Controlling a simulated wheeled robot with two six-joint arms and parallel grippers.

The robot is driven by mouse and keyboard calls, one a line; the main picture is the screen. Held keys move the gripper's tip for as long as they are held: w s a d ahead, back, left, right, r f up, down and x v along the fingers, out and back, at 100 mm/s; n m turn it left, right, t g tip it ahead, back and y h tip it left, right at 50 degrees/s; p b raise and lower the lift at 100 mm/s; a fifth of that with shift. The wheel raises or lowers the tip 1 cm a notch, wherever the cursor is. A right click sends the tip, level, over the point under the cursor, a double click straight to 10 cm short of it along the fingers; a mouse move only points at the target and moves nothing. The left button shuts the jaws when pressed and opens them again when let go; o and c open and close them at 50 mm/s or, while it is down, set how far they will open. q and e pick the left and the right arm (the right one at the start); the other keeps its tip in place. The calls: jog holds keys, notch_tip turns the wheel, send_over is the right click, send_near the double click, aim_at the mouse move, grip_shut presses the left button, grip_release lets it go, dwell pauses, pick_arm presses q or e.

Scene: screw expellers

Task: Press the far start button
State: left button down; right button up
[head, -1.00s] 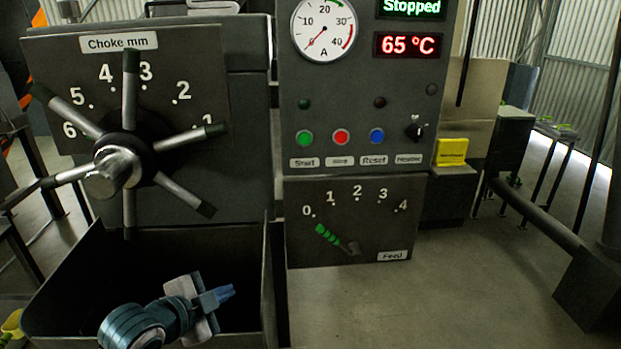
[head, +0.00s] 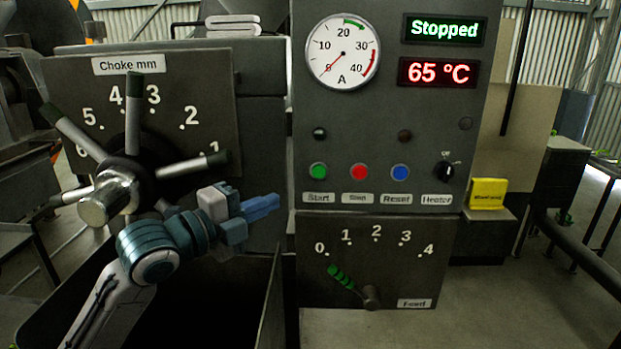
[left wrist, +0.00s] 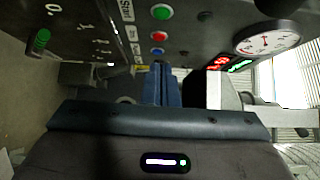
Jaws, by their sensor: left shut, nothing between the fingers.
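A green start button (head: 318,171) sits on the grey control panel (head: 380,130), above a label reading Start. The red stop button (head: 359,172) and the blue reset button (head: 400,172) are to its right. My left gripper (head: 262,206) is shut and empty, left of and a little below the green button, apart from it. In the left wrist view the shut fingers (left wrist: 162,84) point toward the panel, with the green button (left wrist: 162,12) beyond them at the top. The right gripper is not in view.
A choke wheel (head: 125,185) with several spokes is close beside my left arm. A feed lever (head: 352,285) with a green grip is below the buttons. An open dark bin stands below my left gripper. The display reads Stopped and 65 °C.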

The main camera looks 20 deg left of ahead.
pick_arm(q)
jog(key=w, duration=0.1)
jog(key=p, duration=0.4)
send_near(325, 173)
jog(key=d, duration=0.4)
jog(key=w+p, duration=0.1)
jog(key=w, duration=0.3)
jog(key=shift+w+a+r+p, duration=0.1)
jog(key=shift+a+r+p, duration=0.1)
jog(key=shift+a+p, duration=0.2)
jog(key=shift+w+a+f, duration=0.15)
jog(key=shift+w+a, duration=0.1)
jog(key=shift+w, duration=0.15)
